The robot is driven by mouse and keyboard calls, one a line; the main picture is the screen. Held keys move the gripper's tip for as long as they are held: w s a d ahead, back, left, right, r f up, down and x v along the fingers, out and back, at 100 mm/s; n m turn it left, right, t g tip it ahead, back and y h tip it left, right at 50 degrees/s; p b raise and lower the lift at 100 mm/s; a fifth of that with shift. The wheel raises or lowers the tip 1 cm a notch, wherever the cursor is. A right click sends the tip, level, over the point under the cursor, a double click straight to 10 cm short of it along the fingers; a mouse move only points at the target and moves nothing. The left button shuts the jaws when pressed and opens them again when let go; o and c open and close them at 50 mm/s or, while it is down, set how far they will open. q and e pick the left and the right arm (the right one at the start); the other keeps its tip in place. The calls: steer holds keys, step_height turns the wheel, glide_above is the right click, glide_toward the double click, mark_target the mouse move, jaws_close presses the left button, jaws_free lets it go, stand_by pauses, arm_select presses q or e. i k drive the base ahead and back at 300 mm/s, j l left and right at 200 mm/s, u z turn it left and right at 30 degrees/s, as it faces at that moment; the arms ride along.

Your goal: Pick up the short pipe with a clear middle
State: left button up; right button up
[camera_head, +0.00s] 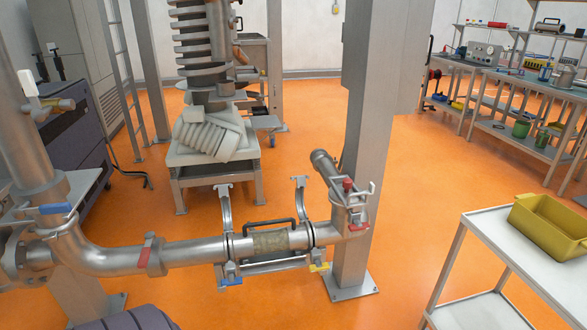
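The short pipe with a clear middle (270,242) sits level in the metal pipe line, left of centre. Its middle section looks yellowish and see-through. A black handle (268,222) arches over it. A curved metal clamp arm stands up at its left end (223,203) and another at its right end (303,198); both look swung open. A blue lever (231,281) and a yellow lever (319,267) show low by the two ends. Neither of my grippers is in view.
Larger pipe runs left from the short pipe, with a red lever (145,250) and a blue lever (57,208). A grey post (366,180) stands close on the right. A white cart (490,224) carries a yellow bin (551,226). Orange floor is clear between post and benches.

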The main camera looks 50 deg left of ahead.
mark_target(245, 245)
steer(key=u, duration=1.7)
steer(key=i+j, duration=0.1)
steer(key=i, duration=0.2)
steer(key=i+j+z, duration=0.15)
steer(key=i+l, duration=0.05)
steer(key=i, duration=0.05)
